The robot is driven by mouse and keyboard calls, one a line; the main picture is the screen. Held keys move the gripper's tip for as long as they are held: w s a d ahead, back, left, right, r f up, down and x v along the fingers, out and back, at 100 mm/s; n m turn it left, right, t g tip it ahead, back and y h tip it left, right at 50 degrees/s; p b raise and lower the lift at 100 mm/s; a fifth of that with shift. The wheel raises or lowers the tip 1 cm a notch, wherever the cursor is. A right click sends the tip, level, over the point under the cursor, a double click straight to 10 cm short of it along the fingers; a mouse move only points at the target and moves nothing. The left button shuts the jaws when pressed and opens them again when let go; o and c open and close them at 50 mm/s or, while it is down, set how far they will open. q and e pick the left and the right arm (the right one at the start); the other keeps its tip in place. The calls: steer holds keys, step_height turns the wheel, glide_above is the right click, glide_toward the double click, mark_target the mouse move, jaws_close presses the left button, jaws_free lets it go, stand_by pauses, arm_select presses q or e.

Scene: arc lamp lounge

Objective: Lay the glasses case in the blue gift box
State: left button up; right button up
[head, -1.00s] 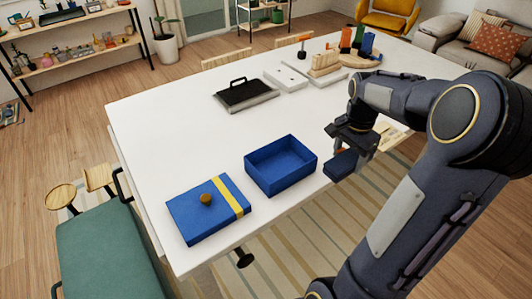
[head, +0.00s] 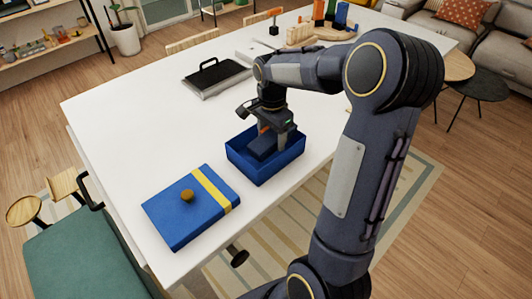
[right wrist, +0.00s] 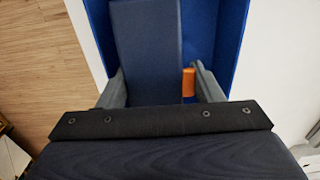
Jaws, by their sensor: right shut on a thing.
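The blue gift box (head: 286,165) stands open on the white table in the head view. Its lid (head: 178,222), blue with a yellow band and a round brown knob, lies on the table to the left of it. My right gripper (head: 270,143) is over the box, pointing down, and is shut on the dark blue glasses case (head: 259,150). The case is within the box's opening; I cannot tell whether it touches the floor. In the right wrist view the case (right wrist: 147,45) lies between the fingers, with the blue box wall (right wrist: 230,30) beside it. My left gripper is out of view.
A black-handled tray (head: 217,78) lies farther back on the white table (head: 130,130). Wooden and coloured items (head: 315,28) stand at the far end. A teal bench (head: 85,250) is at the lower left. The table's middle left is clear.

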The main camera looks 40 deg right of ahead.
steer(key=shift+w+a+f, duration=0.25)
steer(key=shift+w+f, duration=0.1)
steer(key=shift+f, duration=0.2)
steer(key=f+b, duration=0.3)
steer(key=shift+w+a+f, duration=0.2)
steer(key=shift+a+f, duration=0.1)
steer(key=shift+f, duration=0.2)
steer(key=shift+c, duration=0.5)
steer(key=shift+r, duration=0.15)
steer(key=o, duration=1.3)
steer(key=shift+r, duration=0.1)
